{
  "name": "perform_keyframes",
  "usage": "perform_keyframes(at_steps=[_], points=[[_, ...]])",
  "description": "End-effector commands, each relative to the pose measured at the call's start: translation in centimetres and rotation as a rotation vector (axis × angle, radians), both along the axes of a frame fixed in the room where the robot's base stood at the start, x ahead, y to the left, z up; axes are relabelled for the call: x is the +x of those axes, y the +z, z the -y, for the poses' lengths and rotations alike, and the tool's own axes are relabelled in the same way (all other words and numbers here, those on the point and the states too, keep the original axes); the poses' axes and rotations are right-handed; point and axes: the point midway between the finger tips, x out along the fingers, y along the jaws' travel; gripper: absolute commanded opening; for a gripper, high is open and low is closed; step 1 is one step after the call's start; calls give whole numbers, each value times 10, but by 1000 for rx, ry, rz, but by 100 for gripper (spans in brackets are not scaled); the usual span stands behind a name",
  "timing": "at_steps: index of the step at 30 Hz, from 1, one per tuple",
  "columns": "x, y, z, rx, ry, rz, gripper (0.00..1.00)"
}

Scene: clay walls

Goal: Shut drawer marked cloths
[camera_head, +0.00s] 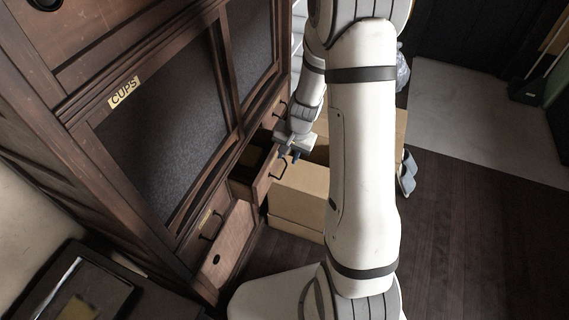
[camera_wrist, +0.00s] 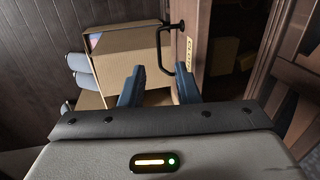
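A wooden drawer (camera_head: 267,172) in the dark cabinet stands pulled out, its inside partly visible. Its front carries a black bar handle (camera_head: 280,170). In the wrist view the drawer front (camera_wrist: 196,22) shows edge-on with a small pale label (camera_wrist: 188,52), too small to read surely. The handle (camera_wrist: 162,48) stands out to its left. My gripper (camera_head: 290,157) is beside the drawer front. In the wrist view its two blue fingers (camera_wrist: 159,82) are apart with nothing between the tips. The handle lies just beyond them; I cannot tell whether the right finger touches it.
Cardboard boxes (camera_head: 298,208) stand on the floor close beside the drawer. The cabinet (camera_head: 165,130) has dark-paned doors with a CUPS label (camera_head: 124,91) above. A nearer drawer or low door (camera_head: 228,245) has a handle too. Blue-grey slippers (camera_head: 407,172) lie right of my arm, where dark floor is clear.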

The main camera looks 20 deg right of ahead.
Motion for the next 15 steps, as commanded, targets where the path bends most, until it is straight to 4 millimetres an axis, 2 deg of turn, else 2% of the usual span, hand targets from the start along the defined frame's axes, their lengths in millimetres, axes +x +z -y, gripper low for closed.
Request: perform_keyframes(at_steps=[1, 8, 15], points=[[1, -8, 0, 1, -10, -6, 29], [4, -33, -2, 1, -19, -9, 29], [8, -71, -8, 0, -18, -9, 29]])
